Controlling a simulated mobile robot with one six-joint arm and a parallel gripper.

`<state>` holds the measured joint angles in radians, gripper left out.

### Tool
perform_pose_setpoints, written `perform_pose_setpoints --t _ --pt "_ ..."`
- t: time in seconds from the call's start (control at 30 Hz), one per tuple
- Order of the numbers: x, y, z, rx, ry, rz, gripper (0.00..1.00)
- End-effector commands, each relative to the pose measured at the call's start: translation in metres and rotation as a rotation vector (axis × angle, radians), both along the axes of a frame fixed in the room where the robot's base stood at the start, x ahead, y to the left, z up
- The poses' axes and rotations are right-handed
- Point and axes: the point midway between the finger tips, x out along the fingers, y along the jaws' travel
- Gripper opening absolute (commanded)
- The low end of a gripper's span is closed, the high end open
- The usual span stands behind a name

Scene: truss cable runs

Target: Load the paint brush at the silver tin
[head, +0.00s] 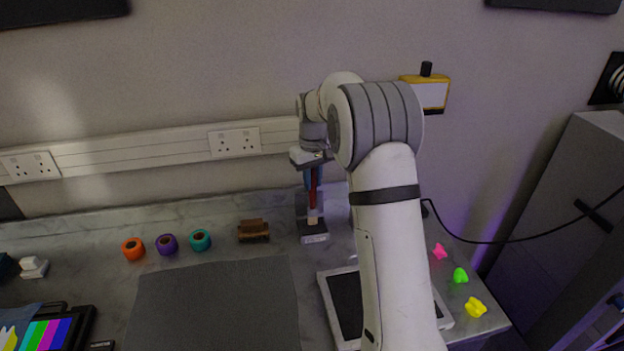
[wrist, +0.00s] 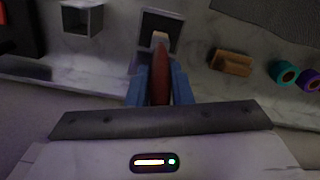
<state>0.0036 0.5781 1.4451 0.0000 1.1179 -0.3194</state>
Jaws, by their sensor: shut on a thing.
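My gripper (head: 313,184) is shut on the red handle of the paint brush (head: 313,199), which points bristles down. In the wrist view the blue fingers of my gripper (wrist: 161,84) flank the red brush handle (wrist: 160,88), and its pale bristles (wrist: 160,39) lie over a square, dark-insided container with a light rim (wrist: 176,17). In the head view this looks like the grey tin (head: 314,238) at the back of the counter, directly below my gripper. The bristles are at or over its opening. I cannot tell whether they touch the inside.
A brown wooden block (head: 253,231) stands left of the tin, then teal (head: 200,240), purple (head: 167,244) and orange (head: 133,249) rolls. A grey open box (wrist: 82,18) shows beside the tin. A dark mat (head: 215,305) lies in front. A wall trunking (head: 160,147) runs behind.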

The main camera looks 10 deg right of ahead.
Motion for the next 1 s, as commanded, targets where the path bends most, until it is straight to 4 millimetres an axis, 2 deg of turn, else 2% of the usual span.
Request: perform_pose_setpoints --t 1.0 --pt "0.0 -0.001 -0.0087 0.0 0.0 -0.002 0.0"
